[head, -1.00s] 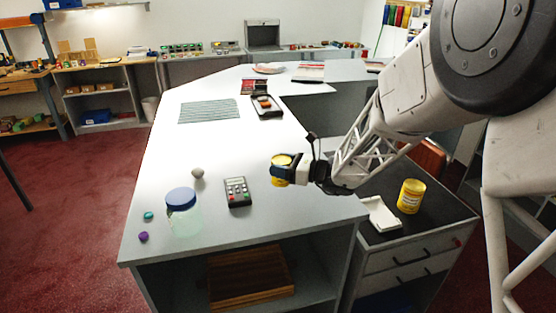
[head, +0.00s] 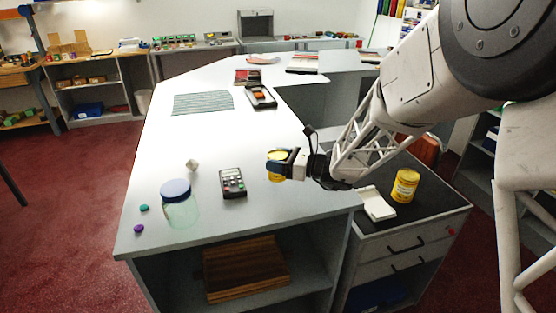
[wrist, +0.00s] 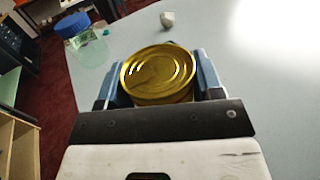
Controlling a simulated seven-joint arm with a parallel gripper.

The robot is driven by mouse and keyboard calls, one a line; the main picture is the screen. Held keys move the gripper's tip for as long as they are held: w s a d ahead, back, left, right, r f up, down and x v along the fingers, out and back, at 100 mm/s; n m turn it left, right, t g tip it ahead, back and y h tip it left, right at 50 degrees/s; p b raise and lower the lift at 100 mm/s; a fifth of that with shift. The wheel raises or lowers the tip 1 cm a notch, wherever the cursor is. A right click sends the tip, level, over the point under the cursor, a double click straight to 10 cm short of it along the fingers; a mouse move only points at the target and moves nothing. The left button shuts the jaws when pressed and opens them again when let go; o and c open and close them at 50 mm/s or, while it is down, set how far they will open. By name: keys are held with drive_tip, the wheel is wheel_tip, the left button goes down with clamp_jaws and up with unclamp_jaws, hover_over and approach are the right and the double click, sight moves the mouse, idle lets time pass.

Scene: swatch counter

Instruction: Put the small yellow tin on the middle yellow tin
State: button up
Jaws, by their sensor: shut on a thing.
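My gripper (head: 279,166) is shut on a yellow tin (head: 274,176) and holds it over the right part of the pale counter. In the wrist view the tin's round gold lid (wrist: 158,72) sits between the two blue fingers, facing the camera. Another yellow tin (head: 405,186) with a label stands upright on the dark top of the drawer unit, right of my gripper and apart from it. No third yellow tin shows, and I cannot tell the tins' size order from these frames.
A white tray (head: 377,204) lies left of the standing tin. On the counter (head: 215,135) are a calculator-like device (head: 232,183), a blue-lidded clear jar (head: 180,207), a small pale block (head: 192,165) and two small coloured pieces. My arm crosses above the drawer unit (head: 425,228).

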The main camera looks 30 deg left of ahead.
idle(0.3)
drive_tip(key=w+d+f+m+t, duration=0.1)
drive_tip(key=w+d+t, duration=0.1)
drive_tip(key=w+d, duration=0.2)
drive_tip(key=w+d+f+m+t, duration=0.1)
drive_tip(key=w+d+t, duration=0.1)
drive_tip(key=w+d, duration=0.3)
drive_tip(key=w+d+m+t, duration=0.2)
drive_tip(key=w+d, duration=0.3)
drive_tip(key=d, duration=0.4)
drive_tip(key=shift+d+f, duration=0.4)
drive_tip(key=w+d+f+m+t, duration=0.1)
drive_tip(key=w+d+t, duration=0.1)
drive_tip(key=d, duration=0.8)
drive_tip(key=w+d+f+m+t+h, duration=0.1)
drive_tip(key=w+d, duration=0.4)
drive_tip(key=d, duration=0.5)
drive_tip(key=m+t, duration=0.1)
drive_tip(key=t, duration=0.1)
drive_tip(key=shift+w+d+f+m+t+h, duration=0.3)
drive_tip(key=shift+f, duration=0.05)
drive_tip(key=shift+w, duration=0.1)
hover_over(409, 174)
drive_tip(key=shift+f, duration=0.7)
drive_tip(key=shift+f, duration=1.75)
drive_tip(key=shift+f, duration=0.1)
